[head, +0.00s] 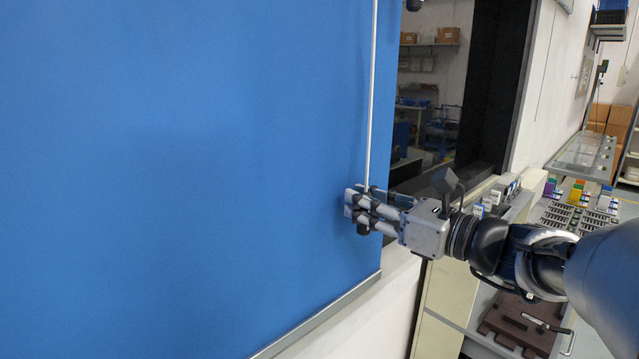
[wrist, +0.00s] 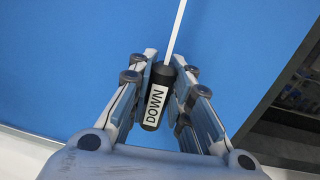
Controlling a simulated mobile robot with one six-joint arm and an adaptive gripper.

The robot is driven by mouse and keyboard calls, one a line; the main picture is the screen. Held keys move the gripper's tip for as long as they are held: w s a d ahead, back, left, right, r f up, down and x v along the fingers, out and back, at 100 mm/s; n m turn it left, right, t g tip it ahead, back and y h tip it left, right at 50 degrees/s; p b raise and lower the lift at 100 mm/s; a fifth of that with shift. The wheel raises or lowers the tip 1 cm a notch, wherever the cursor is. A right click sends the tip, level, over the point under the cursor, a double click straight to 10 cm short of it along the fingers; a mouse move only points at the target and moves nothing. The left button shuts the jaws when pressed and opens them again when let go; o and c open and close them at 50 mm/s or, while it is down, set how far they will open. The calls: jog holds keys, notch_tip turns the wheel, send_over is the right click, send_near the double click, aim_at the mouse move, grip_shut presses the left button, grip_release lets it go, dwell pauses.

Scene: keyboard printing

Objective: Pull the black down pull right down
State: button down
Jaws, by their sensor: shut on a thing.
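The black down pull (wrist: 158,97) is a small dark cylinder with a white label reading "DOWN", hanging at the end of a thin white cord (head: 372,90). In the wrist view it sits between the two fingers of my gripper (wrist: 165,98), which is shut on it. In the head view my gripper (head: 364,207) is at the right edge of the blue blind (head: 180,170), and the fingers mostly hide the pull; a dark end shows below them. The cord runs up from the pull in front of the blind.
The blind's grey bottom bar (head: 318,318) slants below my gripper. A dark-framed window opening (head: 490,90) is to the right. Shelving and a bench with coloured parts (head: 575,205) stand further right. The blue surface left of my gripper is clear.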

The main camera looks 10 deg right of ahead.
aim_at(364, 235)
jog(key=shift+f+b, duration=0.85)
jog(key=shift+f, duration=1.5)
jog(key=shift+f, duration=0.1)
jog(key=c, duration=1.5)
grip_release()
jog(key=shift+s+r, duration=0.1)
jog(key=shift+r, duration=0.1)
jog(key=shift+o, duration=0.2)
jog(key=shift+d, duration=0.1)
jog(key=v, duration=1.2)
